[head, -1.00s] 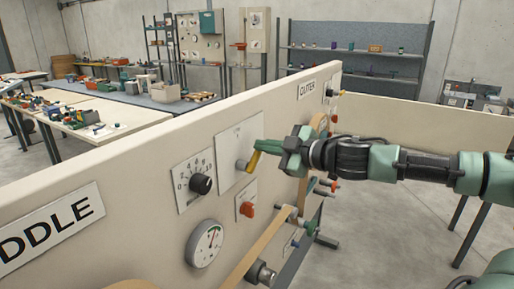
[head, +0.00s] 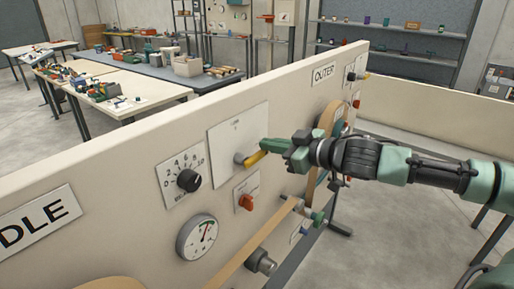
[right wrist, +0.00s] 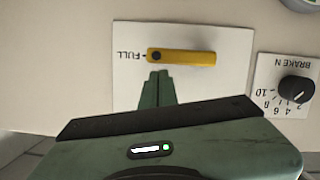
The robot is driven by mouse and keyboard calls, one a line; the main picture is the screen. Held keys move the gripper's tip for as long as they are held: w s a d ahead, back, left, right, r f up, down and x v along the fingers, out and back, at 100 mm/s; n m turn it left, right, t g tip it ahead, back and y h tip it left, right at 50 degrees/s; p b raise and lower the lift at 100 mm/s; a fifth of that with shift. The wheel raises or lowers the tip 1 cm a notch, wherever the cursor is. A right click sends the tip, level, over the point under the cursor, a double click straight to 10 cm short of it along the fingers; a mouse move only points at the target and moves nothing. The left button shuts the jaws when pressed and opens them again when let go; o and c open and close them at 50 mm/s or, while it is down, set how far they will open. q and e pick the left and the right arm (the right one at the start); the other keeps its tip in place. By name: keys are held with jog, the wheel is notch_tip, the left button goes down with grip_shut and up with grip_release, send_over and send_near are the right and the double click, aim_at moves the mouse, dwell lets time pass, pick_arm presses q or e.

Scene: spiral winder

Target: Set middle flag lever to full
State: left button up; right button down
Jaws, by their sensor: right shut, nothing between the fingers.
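The yellow flag lever (head: 258,157) sits on a grey hub on a white plate (head: 225,135) on the upright panel. In the right wrist view, which shows the panel upside down, the lever (right wrist: 187,57) lies level. Its dark-dotted end is right beside the FULL mark (right wrist: 131,55). My right gripper (head: 267,145) is shut and empty, its green fingertips close to that end of the lever. The closed fingers also show in the right wrist view (right wrist: 158,75), just below the bar. I cannot tell whether they touch it. My left gripper is not in view.
A dial with a black knob (head: 189,180), a gauge (head: 197,238) and a red switch (head: 246,202) sit around the lever plate. A tan strip (head: 255,242) runs along the panel below. An OUTER sign (head: 323,74) is further right. The floor at right is open.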

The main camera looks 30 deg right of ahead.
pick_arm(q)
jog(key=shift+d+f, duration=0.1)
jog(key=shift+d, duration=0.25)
pick_arm(e)
jog(key=shift+f, duration=0.3)
jog(key=shift+f, duration=0.15)
pick_arm(q)
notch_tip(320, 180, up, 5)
jog(key=p, duration=0.5)
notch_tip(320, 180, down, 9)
jog(key=b, duration=0.9)
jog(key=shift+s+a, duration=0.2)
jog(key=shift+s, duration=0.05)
pick_arm(e)
jog(key=s+d+r, duration=0.3)
jog(key=s+r, duration=0.3)
jog(key=s, duration=0.3)
jog(key=shift+d+r, duration=0.4)
jog(key=shift+w, duration=0.1)
